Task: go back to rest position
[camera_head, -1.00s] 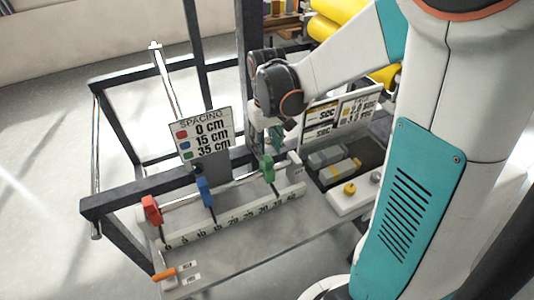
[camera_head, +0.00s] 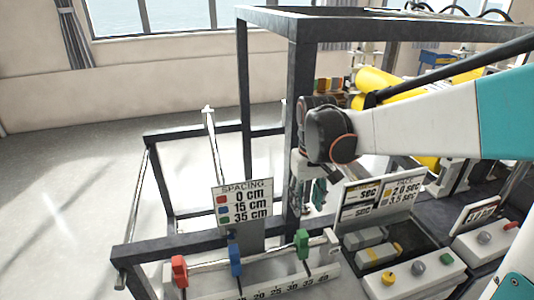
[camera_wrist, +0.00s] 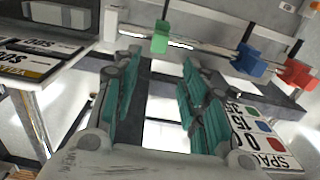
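My gripper (camera_head: 308,192) hangs pointing down behind the ruler rail, above and close to the green slider (camera_head: 302,243). In the wrist view its two teal fingers (camera_wrist: 158,72) are spread apart with nothing between them. The green slider also shows beyond the fingertips in the wrist view (camera_wrist: 160,37). A blue slider (camera_head: 236,260) and a red slider (camera_head: 179,271) sit further left on the ruler rail (camera_head: 325,275). The spacing sign (camera_head: 243,204), reading 0, 15 and 35 cm in red, blue and green, stands behind the rail.
A dark upright post (camera_head: 297,130) of the frame stands close to my gripper. Timing signs (camera_head: 383,196) and a button box (camera_head: 415,277) are to the right. Yellow rolls (camera_head: 385,85) lie behind my arm. Open floor (camera_head: 60,200) is at the left.

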